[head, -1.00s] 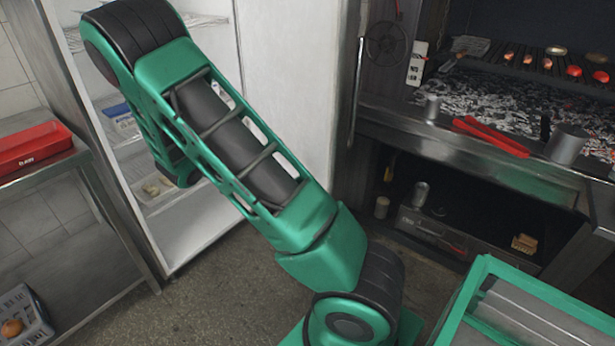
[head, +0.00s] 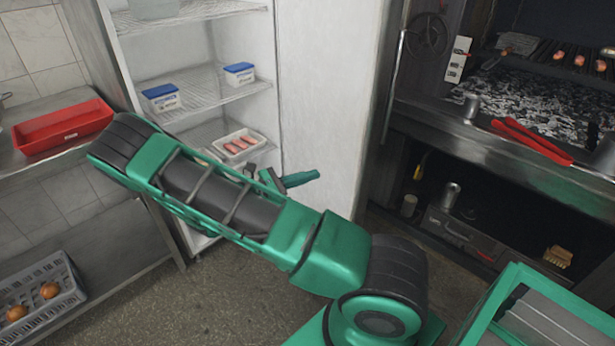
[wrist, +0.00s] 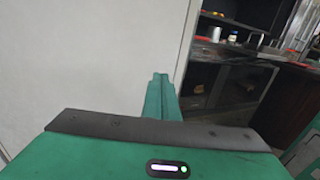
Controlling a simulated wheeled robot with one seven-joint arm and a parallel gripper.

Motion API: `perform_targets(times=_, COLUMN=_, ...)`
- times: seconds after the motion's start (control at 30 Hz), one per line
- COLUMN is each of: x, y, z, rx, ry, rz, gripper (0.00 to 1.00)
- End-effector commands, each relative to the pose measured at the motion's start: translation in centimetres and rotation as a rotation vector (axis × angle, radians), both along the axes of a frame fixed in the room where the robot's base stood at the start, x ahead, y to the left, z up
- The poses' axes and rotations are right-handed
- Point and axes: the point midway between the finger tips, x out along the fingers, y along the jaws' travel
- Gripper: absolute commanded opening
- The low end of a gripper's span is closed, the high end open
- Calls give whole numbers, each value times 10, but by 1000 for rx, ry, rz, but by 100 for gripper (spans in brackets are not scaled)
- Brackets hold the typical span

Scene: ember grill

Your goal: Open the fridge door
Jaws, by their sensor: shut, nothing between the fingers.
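The fridge (head: 218,45) stands open in the head view, with its lit shelves in plain sight. Its door (head: 325,95) is the white panel swung out to the right of the shelves. In the wrist view a white panel, seemingly the door (wrist: 75,60), fills the left side. My gripper (head: 312,175) is in front of the door's lower part in the head view, fingers pointing right. In the wrist view the gripper (wrist: 160,80) is shut and empty, its fingers near the panel's edge. I cannot tell whether they touch it.
Blue-lidded tubs (head: 239,74) and a tray of sausages (head: 238,146) sit on the fridge shelves. A red bin (head: 62,128) is on the left-hand table, and a grey crate (head: 40,290) below it. The grill (head: 480,145) stands right of the door.

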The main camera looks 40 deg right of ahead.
Motion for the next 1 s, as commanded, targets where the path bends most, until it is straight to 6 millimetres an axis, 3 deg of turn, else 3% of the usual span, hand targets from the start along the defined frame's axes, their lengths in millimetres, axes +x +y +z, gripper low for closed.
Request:
perform_targets(times=0.3, x=-18, y=-58, z=0, rx=1, ry=0, rz=-5, gripper=0)
perform_targets(times=0.5, x=-27, y=-87, z=0, rx=1, ry=-1, rz=-3, gripper=0)
perform_targets(times=0.7, x=-30, y=-101, z=0, rx=0, ry=-2, rz=-1, gripper=0)
perform_targets(times=1.0, x=-31, y=-104, z=0, rx=0, ry=-2, rz=0, gripper=0)
